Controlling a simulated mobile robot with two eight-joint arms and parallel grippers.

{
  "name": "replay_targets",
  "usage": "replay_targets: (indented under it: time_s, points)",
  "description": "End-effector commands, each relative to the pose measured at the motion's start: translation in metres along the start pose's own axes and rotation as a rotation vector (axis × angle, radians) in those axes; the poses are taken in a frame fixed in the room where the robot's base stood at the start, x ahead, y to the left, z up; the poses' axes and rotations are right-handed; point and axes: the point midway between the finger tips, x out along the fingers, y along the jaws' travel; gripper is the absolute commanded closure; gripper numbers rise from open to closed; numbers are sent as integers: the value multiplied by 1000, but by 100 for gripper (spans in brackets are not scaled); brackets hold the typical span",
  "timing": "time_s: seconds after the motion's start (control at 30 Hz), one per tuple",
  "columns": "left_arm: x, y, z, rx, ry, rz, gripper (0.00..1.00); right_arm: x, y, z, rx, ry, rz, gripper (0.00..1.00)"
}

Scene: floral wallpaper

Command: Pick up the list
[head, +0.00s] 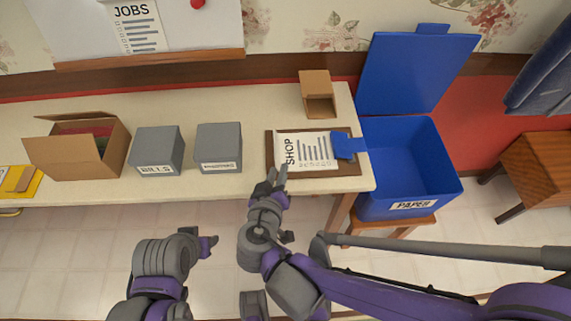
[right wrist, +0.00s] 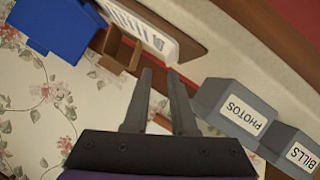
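A white sheet headed SHOP (head: 305,150) lies on a brown board (head: 330,172) at the table's right end. A blue tab joined to the blue bin overlaps its right part. The sheet also shows in the right wrist view (right wrist: 145,28), beyond my fingers. My right gripper (head: 278,176) is at the board's front left edge in the head view. Its fingers (right wrist: 160,73) are apart with nothing between them. My left gripper (head: 208,244) is in front of the table, low in the head view; its finger gap is unclear. Another sheet, headed JOBS (head: 138,27), hangs on the wall board.
Grey boxes labelled BILLS (head: 157,148) and PHOTOS (head: 219,145) and an open cardboard box (head: 80,150) stand left on the table (head: 250,105). A small brown box (head: 316,85) stands behind the sheet. The open blue PAPER bin (head: 440,180) is at the right.

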Motion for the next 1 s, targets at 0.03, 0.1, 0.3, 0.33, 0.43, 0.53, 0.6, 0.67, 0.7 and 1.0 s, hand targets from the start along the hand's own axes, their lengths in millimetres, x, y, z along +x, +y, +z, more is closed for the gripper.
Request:
replay_targets:
  time_s: [0.03, 0.1, 0.3, 0.33, 0.43, 0.53, 0.6, 0.67, 0.7, 1.0]
  points:
    - [4, 0, 2, 0, -1, 0, 50, -2, -10, -3, 1, 29, -2, 75]
    - [5, 0, 2, 0, -2, 0, 50, -2, -15, -8, 3, 56, 0, 75]
    - [8, 0, 4, 0, -3, 0, 50, 24, -15, -11, 5, 64, 7, 75]
    - [9, 0, 4, 0, -3, 0, 50, 29, -15, -11, 5, 64, 6, 75]
    - [10, 0, 5, 0, -4, 0, 50, 43, -15, -12, 4, 64, 5, 75]
    - [11, 0, 6, 0, -4, 0, 50, 50, -15, -13, 4, 64, 4, 75]
    - [12, 0, 6, 0, -4, 0, 50, 53, -15, -14, 4, 64, 3, 75]
    - [12, 0, 6, 0, -4, 0, 50, 57, -16, -14, 4, 64, 3, 75]
    - [13, 0, 6, 0, -5, 0, 50, 60, -16, -14, 4, 63, 4, 75]
    - [18, 0, 9, 0, -7, 0, 50, 102, -18, -17, 4, 63, 4, 75]
